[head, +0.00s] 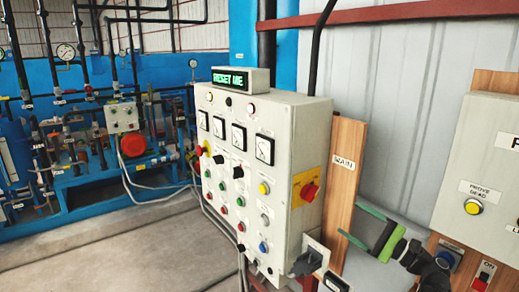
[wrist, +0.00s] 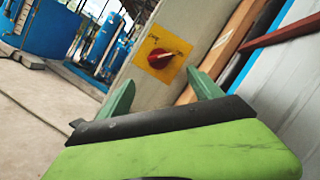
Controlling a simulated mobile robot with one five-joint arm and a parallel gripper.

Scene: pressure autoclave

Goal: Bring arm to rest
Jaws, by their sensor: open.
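My gripper (head: 361,227) is green and open, with nothing between its fingers. In the head view it is at the lower right, in front of the wooden board marked MAIN. In the wrist view my gripper (wrist: 163,92) has its two fingers spread apart, pointing towards the side of the grey control cabinet. A red rotary switch on a yellow plate (head: 305,187) is on that side. It also shows in the wrist view as a red switch (wrist: 160,58), seen between the fingers and apart from them.
The control cabinet (head: 240,165) carries gauges, knobs and a display reading "RESET UE" or similar (head: 229,78). A plug (head: 306,262) sticks out low on it. A second panel (head: 480,175) with a yellow PROVE DEAD button stands at right. Blue pipework is at left; the floor (head: 120,235) before it is clear.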

